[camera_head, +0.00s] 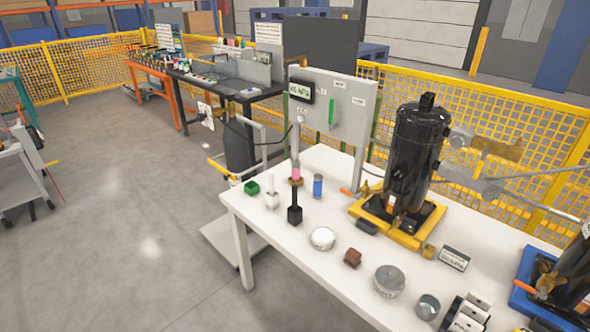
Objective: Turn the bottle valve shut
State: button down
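A dark gas bottle (238,150) stands upright on a low platform scale (225,243), behind the left end of the white table. A thin black hose (275,141) loops from the panel to the top of the bottle. The valve at the bottle's top is too small to make out, and I cannot tell whether it is open or shut. My gripper is not in view.
The white table (190,308) carries a black compressor (415,150) on a yellow base, a grey gauge panel (350,110), jars and small parts. Yellow mesh fencing (500,115) runs behind. Grey floor (130,190) left of the scale is clear.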

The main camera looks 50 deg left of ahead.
aim_at(230, 96)
jog(key=u, duration=2.05)
jog(key=i+j+u, duration=0.35)
jog(key=i, duration=0.35)
jog(key=i+j+u, duration=0.35)
jog(key=i, duration=0.45)
jog(key=i+u, duration=0.3)
jog(key=i, duration=0.45)
jog(key=i+z, duration=0.25)
jog(key=i, duration=0.2)
jog(key=i+j+z, duration=0.2)
jog(key=i, duration=0.25)
jog(key=i+j+z, duration=0.1)
jog(key=i+z, duration=0.15)
jog(key=i, duration=0.2)
jog(key=i+l+z, duration=0.1)
jog(key=i+z, duration=0.15)
jog(key=z, duration=0.15)
jog(key=i+z, duration=0.45)
jog(key=z, duration=0.3)
